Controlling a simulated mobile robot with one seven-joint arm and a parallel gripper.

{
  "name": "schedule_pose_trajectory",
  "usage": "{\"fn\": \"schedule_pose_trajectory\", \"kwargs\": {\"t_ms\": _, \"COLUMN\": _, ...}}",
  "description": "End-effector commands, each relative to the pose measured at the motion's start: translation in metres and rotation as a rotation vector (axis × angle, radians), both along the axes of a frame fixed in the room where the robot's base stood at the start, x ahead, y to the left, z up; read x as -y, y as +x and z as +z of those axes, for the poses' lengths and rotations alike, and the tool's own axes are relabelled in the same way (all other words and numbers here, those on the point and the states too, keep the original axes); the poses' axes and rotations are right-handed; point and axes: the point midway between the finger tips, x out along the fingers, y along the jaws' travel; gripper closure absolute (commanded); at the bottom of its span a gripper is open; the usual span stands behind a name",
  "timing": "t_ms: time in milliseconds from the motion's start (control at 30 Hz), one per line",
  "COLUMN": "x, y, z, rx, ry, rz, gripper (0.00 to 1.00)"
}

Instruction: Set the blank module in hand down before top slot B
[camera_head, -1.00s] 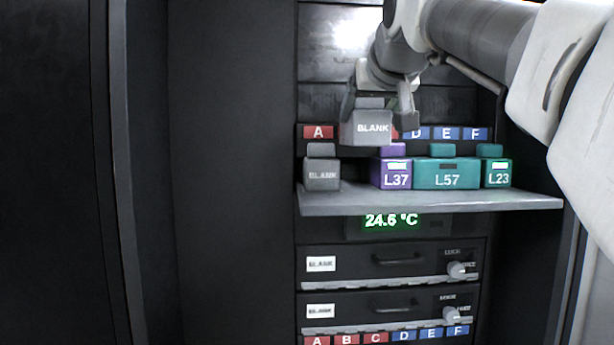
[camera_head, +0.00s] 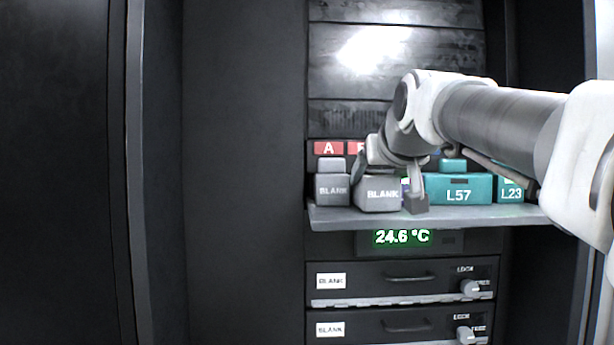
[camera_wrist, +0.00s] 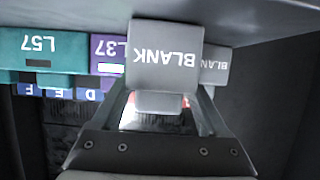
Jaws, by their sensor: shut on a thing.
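My gripper (camera_head: 388,196) is shut on the grey blank module (camera_head: 379,195), one finger on each side of it. The module is low at the shelf, below the red label B, which my arm partly hides. I cannot tell whether its underside touches the shelf. In the wrist view the held module (camera_wrist: 165,55) fills the middle, its BLANK lettering upside down, between my gripper's fingers (camera_wrist: 163,97). Another grey blank module (camera_head: 333,188) stands just left of it, below the red label A (camera_head: 328,148). Slot B's opening is hidden.
The shelf (camera_head: 340,217) also bears the teal L57 module (camera_head: 458,190) and the teal L23 module (camera_head: 511,190) to the right. The purple L37 module (camera_wrist: 108,52) shows beside the held module in the wrist view. A temperature display (camera_head: 402,237) sits below the shelf.

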Motion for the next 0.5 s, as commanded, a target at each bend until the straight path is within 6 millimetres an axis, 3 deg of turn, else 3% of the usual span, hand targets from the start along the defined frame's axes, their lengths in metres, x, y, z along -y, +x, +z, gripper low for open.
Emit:
{"fn": "schedule_pose_trajectory", "kwargs": {"t_ms": 133, "x": -0.0001, "y": 0.0, "z": -0.0045, "rx": 0.001, "ry": 0.0, "rz": 0.0, "gripper": 0.84}}
{"fn": "schedule_pose_trajectory", "kwargs": {"t_ms": 167, "x": 0.0, "y": 0.0001, "z": -0.0032, "rx": 0.0, "ry": 0.0, "rz": 0.0, "gripper": 0.18}}
{"fn": "schedule_pose_trajectory", "kwargs": {"t_ms": 200, "x": 0.0, "y": 0.0001, "z": -0.0029, "rx": -0.001, "ry": 0.0, "rz": 0.0, "gripper": 0.1}}
{"fn": "schedule_pose_trajectory", "kwargs": {"t_ms": 267, "x": 0.0, "y": 0.0, "z": -0.0028, "rx": -0.001, "ry": 0.0, "rz": 0.0, "gripper": 0.0}}
{"fn": "schedule_pose_trajectory", "kwargs": {"t_ms": 500, "x": 0.0, "y": 0.0001, "z": -0.002, "rx": -0.001, "ry": 0.0, "rz": 0.0, "gripper": 0.0}}
